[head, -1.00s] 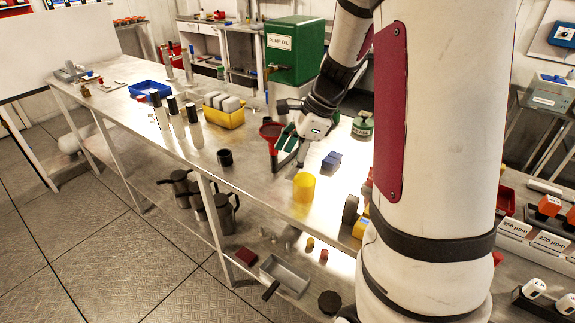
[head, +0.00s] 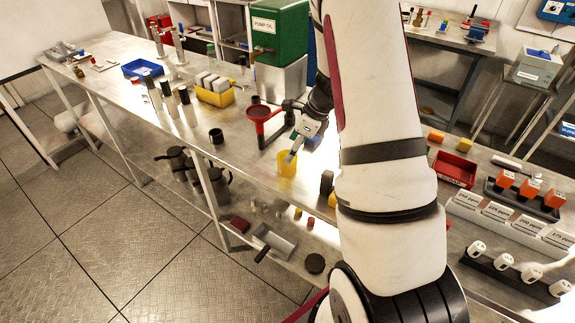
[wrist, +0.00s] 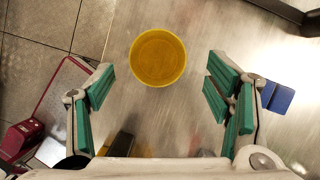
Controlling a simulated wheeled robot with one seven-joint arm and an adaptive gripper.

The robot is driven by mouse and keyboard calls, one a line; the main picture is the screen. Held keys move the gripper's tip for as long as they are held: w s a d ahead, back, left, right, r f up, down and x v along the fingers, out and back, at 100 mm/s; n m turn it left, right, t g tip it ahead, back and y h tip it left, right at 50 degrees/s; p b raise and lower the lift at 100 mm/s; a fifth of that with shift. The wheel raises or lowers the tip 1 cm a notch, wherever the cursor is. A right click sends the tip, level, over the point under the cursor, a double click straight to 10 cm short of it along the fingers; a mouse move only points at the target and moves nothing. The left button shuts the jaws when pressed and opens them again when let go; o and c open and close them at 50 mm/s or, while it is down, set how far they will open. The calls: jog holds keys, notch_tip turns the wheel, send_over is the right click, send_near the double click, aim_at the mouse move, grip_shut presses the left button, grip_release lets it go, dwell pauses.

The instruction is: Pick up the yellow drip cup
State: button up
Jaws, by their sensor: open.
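The yellow drip cup (head: 287,166) stands upright on the metal bench near its front edge. In the wrist view the cup (wrist: 158,58) shows from above as a round yellow shape, ahead of and between the green-padded fingers. My gripper (head: 295,153) is just above and beside the cup in the head view. In the wrist view my gripper (wrist: 157,88) is open, with nothing between its fingers. I cannot tell the exact height gap between fingertips and cup.
A blue block (wrist: 278,97) lies right of the fingers. A red funnel on a stand (head: 262,113) and a black cup (head: 216,136) are left of the drip cup. A dark block (head: 326,182) stands to its right. The bench's front edge is close.

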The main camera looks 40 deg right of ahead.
jog(key=x, duration=0.2)
jog(key=p+x, duration=0.1)
jog(key=x, duration=0.2)
jog(key=shift+s+f, duration=0.15)
jog(key=shift+s, duration=0.05)
jog(key=shift+w+a+f, duration=0.15)
jog(key=shift+w+f, duration=0.05)
jog(key=shift+f, duration=0.25)
jog(key=c, duration=1.2)
